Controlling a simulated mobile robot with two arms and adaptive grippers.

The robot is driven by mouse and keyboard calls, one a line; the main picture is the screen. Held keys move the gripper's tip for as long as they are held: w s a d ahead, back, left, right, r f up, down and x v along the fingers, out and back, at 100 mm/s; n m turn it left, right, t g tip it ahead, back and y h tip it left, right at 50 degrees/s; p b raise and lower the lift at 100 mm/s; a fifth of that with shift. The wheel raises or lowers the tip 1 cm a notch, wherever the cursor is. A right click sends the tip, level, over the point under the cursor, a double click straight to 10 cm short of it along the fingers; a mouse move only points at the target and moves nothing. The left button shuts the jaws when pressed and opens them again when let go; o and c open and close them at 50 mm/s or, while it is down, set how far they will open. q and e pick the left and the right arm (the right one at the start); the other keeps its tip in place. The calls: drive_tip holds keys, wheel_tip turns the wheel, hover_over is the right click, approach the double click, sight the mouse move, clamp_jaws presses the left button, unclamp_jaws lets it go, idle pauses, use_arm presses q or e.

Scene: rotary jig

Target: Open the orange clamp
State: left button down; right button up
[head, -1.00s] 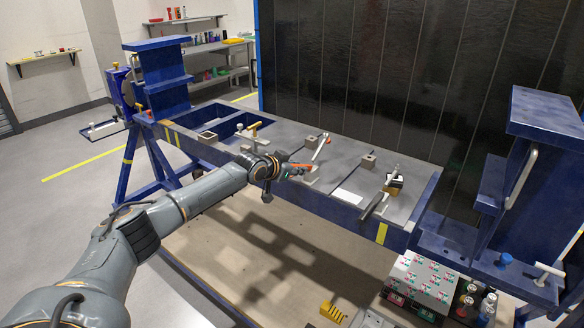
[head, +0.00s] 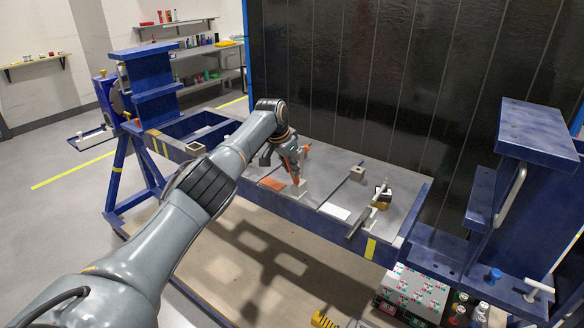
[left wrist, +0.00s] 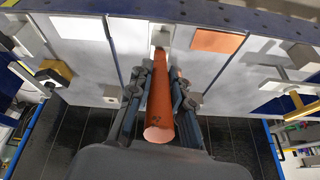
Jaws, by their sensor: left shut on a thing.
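The orange clamp's handle (left wrist: 160,105) is an orange cylinder that runs between my left gripper's fingers in the left wrist view. In the head view, part of the orange handle (head: 293,168) shows beneath the wrist, standing steeply over its pale base on the blue jig's plate. My left gripper (head: 291,163) is shut on the handle; both fingers also flank it in the left wrist view (left wrist: 160,92). The clamp's lower parts are mostly hidden by the gripper and handle. My right gripper is not in view.
An orange-brown flat plate (head: 272,184) and a white plate (head: 335,211) lie on the jig. A black and yellow clamp (head: 383,194) stands right of the gripper. A small grey block (head: 357,173) stands behind. A dark panel (head: 340,75) rises behind the jig.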

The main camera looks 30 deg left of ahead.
use_arm(q)
drive_tip(key=shift+w+g, duration=0.2)
drive_tip(key=shift+g, duration=0.1)
idle(0.4)
drive_tip(key=c, duration=1.2)
unclamp_jaws()
drive_tip(key=shift+w, duration=0.1)
drive_tip(key=shift+r, duration=0.15)
drive_tip(key=shift+s+r, duration=0.2)
drive_tip(key=shift+r, duration=0.3)
drive_tip(key=v, duration=1)
drive_tip(key=shift+r, duration=0.35)
drive_tip(key=shift+s, duration=0.1)
